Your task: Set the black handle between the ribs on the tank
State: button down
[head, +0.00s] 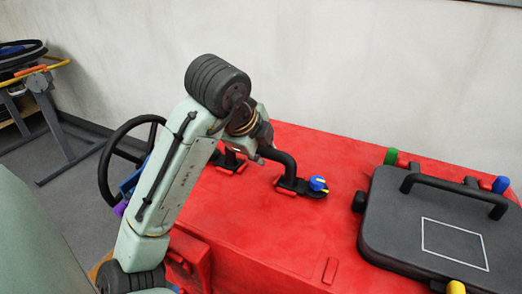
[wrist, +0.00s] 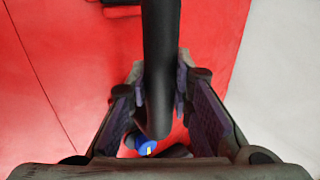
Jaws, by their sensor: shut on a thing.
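The black handle (head: 283,163) is a bent bar over the red tank (head: 240,222). My gripper (head: 258,143) is shut on its bar from above; my fingers hide part of it. In the wrist view the handle (wrist: 160,50) runs between the two fingers of my gripper (wrist: 157,88). The handle's right foot appears low at the tank top, by small red ribs (head: 285,191). Another red rib (head: 230,169) shows near its left end. I cannot tell whether both feet touch the tank.
A blue knob (head: 318,183) sits beside the handle's right foot. A large black lid (head: 430,222) with its own handle and coloured knobs lies at the right. A black steering wheel (head: 108,165) is left of my arm. A white wall stands behind. The tank's front top is mostly clear.

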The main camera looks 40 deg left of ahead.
jog(key=c, duration=1.4)
grip_release()
jog(key=shift+o, duration=0.2)
jog(key=o, duration=0.5)
jog(key=shift+p+v, duration=1.65)
jog(key=shift+v, duration=0.65)
jog(key=shift+r+p, duration=2.15)
jog(key=shift+r, duration=0.35)
